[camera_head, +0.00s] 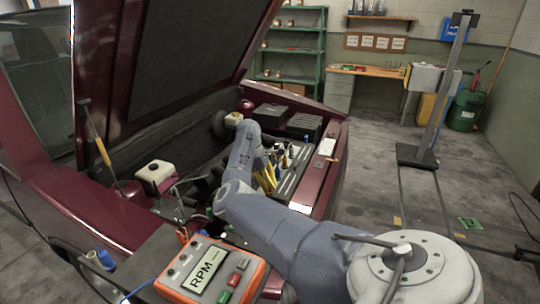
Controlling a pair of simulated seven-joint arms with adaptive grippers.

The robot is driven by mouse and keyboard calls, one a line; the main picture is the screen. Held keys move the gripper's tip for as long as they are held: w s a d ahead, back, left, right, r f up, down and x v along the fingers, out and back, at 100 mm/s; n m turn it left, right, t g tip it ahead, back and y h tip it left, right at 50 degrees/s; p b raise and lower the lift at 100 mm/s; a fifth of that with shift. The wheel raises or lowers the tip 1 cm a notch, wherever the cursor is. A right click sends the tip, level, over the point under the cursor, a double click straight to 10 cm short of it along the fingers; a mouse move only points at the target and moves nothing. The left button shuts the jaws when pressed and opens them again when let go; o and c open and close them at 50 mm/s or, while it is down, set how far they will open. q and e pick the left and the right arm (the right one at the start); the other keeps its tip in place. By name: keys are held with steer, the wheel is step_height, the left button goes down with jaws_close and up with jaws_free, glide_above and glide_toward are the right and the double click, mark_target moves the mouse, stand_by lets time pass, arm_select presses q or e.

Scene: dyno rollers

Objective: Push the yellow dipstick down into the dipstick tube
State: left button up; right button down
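A yellow piece (266,178), which looks like the yellow dipstick, shows in the engine bay just right of my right forearm. It is small and partly hidden, so I cannot tell how far it sits in its tube. The dipstick tube cannot be made out. My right arm reaches in from the lower right and bends up over the engine. My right gripper (282,158) is small and dark among the engine parts, close to the yellow piece. I cannot tell whether its fingers are open or touch anything. My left gripper is out of view.
The dark red car's raised hood (205,50) stands over the bay. An orange RPM meter (212,272) sits at the front. A white reservoir (155,175) and a rod with a yellow grip (103,152) are at the left. The floor at the right is mostly clear.

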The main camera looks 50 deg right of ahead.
mark_target(268, 195)
steer(key=shift+f, duration=3.75)
steer(key=shift+f, duration=0.1)
steer(key=c, duration=1.5)
jaws_free()
steer(key=v, duration=1.2)
